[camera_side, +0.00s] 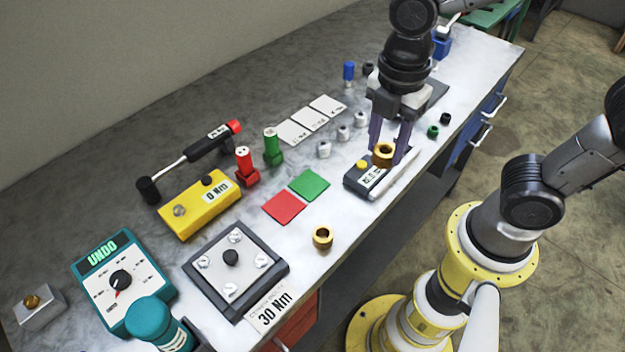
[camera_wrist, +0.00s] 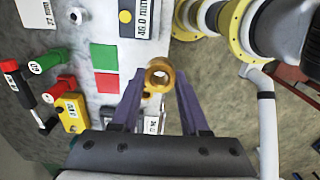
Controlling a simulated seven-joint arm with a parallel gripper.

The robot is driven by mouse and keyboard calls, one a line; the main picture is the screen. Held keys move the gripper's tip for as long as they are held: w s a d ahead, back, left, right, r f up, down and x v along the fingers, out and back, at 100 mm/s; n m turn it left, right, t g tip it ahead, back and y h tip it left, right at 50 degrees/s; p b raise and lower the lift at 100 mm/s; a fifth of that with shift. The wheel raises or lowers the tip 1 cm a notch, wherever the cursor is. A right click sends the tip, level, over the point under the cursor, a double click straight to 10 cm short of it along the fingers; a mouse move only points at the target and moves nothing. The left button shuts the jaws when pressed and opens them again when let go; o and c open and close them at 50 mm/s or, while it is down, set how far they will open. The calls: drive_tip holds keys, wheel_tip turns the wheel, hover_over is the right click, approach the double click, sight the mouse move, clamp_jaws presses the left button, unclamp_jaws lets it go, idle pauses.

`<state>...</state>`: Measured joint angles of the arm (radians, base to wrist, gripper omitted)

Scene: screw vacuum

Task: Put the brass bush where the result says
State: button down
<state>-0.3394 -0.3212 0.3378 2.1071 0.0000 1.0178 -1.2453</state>
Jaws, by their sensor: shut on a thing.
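My gripper (camera_side: 388,140) is shut on a brass bush (camera_side: 384,152), a gold ring with an open bore. In the wrist view the bush (camera_wrist: 159,75) sits between the purple fingertips, off the table. In the side view it overlaps the grey measuring device (camera_side: 362,184), which has a yellow button and a display. In the wrist view the device's display (camera_wrist: 143,20) seems to read 40.0 mm, though I cannot be sure of the digits. A second brass bush (camera_side: 322,237) stands on the table's front edge. A green square (camera_side: 310,185) and a red square (camera_side: 283,207) lie side by side.
White cards (camera_side: 311,118) and several grey nuts lie behind the device. A yellow 0 Nm box (camera_side: 200,204), red and green screwdriver-like tools (camera_side: 273,147), a screw plate (camera_side: 235,262) and a teal UNDO panel (camera_side: 122,279) fill the left. Bare table surrounds the coloured squares.

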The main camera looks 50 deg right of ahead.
drive_tip(key=w+a+f, duration=0.1)
drive_tip(key=w+f, duration=0.2)
drive_tip(key=w, duration=0.1)
drive_tip(key=w+a+f, duration=0.1)
drive_tip(key=w+f, duration=0.2)
drive_tip(key=w, duration=0.1)
drive_tip(key=w+a+f, duration=0.2)
drive_tip(key=w+f, duration=0.2)
drive_tip(key=w, duration=0.1)
drive_tip(key=shift+w+a+f, duration=0.1)
drive_tip(key=shift+w+f, duration=0.05)
drive_tip(key=shift+f, duration=1.55)
drive_tip(key=shift+f, duration=0.1)
drive_tip(key=shift+c, duration=2)
unclamp_jaws()
